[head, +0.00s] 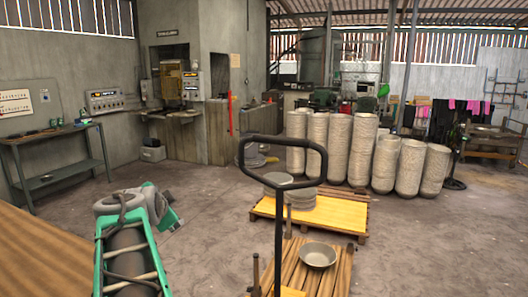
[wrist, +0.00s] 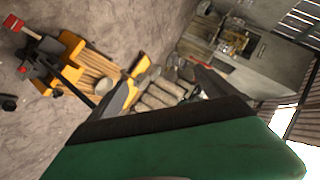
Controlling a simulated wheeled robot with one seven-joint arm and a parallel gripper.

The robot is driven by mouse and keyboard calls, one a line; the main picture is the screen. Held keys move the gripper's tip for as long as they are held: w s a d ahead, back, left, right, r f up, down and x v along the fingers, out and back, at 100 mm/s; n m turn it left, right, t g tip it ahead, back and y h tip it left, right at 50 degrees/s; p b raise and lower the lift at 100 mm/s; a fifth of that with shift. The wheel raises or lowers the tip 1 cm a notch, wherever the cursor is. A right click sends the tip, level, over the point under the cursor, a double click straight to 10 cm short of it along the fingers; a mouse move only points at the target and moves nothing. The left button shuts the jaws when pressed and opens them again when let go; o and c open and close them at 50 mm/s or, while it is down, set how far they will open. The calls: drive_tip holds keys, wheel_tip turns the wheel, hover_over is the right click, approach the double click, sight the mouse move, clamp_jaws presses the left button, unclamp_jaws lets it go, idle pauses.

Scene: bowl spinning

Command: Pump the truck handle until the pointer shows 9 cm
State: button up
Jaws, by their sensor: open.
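The truck handle (head: 282,182) is a black upright loop on a thin post in the middle of the head view. Its post runs down past the frame's lower edge. In the wrist view the truck (wrist: 62,60) shows at the left, yellow and black with red parts, tilted by the camera angle. My gripper (wrist: 163,78) is open, with two dark fingers apart and nothing between them. My arm is at the lower left of the head view, left of the handle and apart from it. I see no pointer or scale that I can read.
A wooden slatted load with a metal bowl (head: 318,255) lies behind the handle post. Behind it, a yellow pallet (head: 320,219) carries stacked discs. Tall pale stacks (head: 340,145) stand further back. A brown surface (head: 40,255) is at lower left. Floor around the truck is mostly clear.

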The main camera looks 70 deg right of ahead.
drive_tip(key=shift+o, duration=0.3)
drive_tip(key=s+d+r+m+g+h, duration=0.3)
drive_tip(key=s+d+r+m, duration=0.3)
drive_tip(key=s+d, duration=0.4)
drive_tip(key=shift+s+d+r+m+h, duration=0.3)
drive_tip(key=shift+d+m, duration=0.2)
drive_tip(key=shift+d, duration=0.5)
drive_tip(key=m+g+h, duration=0.3)
drive_tip(key=m+g, duration=0.1)
drive_tip(key=m, duration=0.3)
approach(279, 142)
drive_tip(key=shift+n, duration=0.3)
drive_tip(key=d+p, duration=0.4)
drive_tip(key=p, duration=0.1)
drive_tip(key=d+r+p, duration=0.1)
drive_tip(key=d+p, duration=0.1)
drive_tip(key=shift+s+p, duration=0.35)
drive_tip(key=d, duration=0.2)
drive_tip(key=d+f, duration=0.1)
drive_tip(key=d, duration=0.2)
drive_tip(key=shift+s+d+f+p, duration=0.15)
drive_tip(key=shift+s+d+p, duration=0.1)
drive_tip(key=shift+p, duration=0.1)
drive_tip(key=shift+c, duration=0.4)
drive_tip(key=c, duration=2.1)
